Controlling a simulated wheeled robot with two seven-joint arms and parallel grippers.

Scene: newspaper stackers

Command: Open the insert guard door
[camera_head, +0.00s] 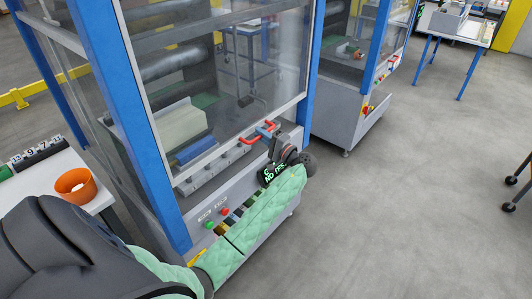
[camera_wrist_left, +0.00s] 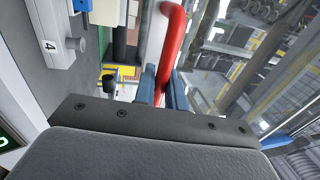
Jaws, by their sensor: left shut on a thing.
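The insert guard door (camera_head: 225,75) is a clear panel in a grey frame on the blue-posted machine, in the middle of the head view. Its red handle (camera_head: 249,139) is at the lower edge of the panel. My left gripper (camera_head: 268,130) is at the right part of this handle, with its blue fingers shut on it. In the left wrist view the red handle (camera_wrist_left: 171,45) runs between the two fingers of my left gripper (camera_wrist_left: 162,90). The door appears down over the machine's opening. My right gripper is in neither view.
An orange bowl (camera_head: 75,186) stands on a white table at the left. Green and red buttons (camera_head: 224,211) sit on the machine front below the door. A second machine (camera_head: 345,105) stands behind to the right.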

